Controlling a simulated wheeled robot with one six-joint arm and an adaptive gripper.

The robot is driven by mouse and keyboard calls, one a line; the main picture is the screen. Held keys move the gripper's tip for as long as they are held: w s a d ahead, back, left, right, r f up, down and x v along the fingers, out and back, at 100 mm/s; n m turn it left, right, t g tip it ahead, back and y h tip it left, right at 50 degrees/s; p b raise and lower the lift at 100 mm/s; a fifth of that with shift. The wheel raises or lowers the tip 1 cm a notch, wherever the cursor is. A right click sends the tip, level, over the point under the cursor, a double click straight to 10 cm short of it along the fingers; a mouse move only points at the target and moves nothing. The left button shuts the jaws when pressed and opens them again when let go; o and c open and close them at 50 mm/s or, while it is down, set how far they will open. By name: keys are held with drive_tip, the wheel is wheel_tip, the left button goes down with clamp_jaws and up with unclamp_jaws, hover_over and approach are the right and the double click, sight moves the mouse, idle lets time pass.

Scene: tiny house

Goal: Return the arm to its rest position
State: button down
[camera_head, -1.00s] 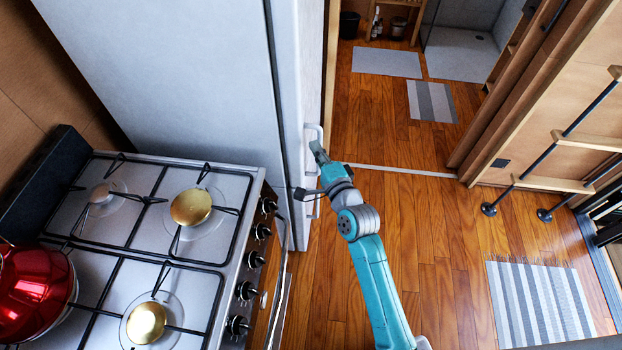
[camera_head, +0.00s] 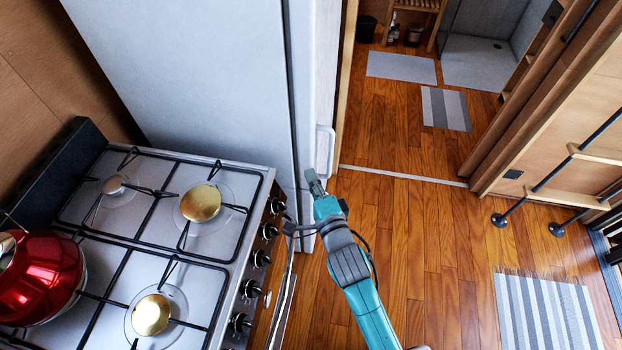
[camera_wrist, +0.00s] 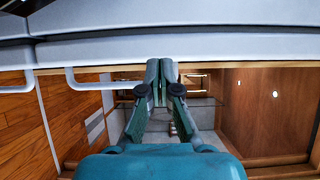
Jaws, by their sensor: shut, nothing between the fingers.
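My gripper (camera_head: 313,179) is at the end of the teal arm, just in front of the lower part of the fridge (camera_head: 200,70) in the head view. Its fingers point toward the fridge front, below and left of the white fridge handle (camera_head: 325,153). In the wrist view my gripper (camera_wrist: 160,66) has its fingertips together with nothing between them. The arm reaches up from the bottom of the head view, bent at the wrist.
The stove (camera_head: 165,235) with a red kettle (camera_head: 38,278) stands left of the arm. A doorway with grey mats (camera_head: 401,67) opens behind. A ladder (camera_head: 560,180) and a striped rug (camera_head: 545,312) are on the right.

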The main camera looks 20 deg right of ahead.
drive_tip(key=shift+s+a, duration=0.2)
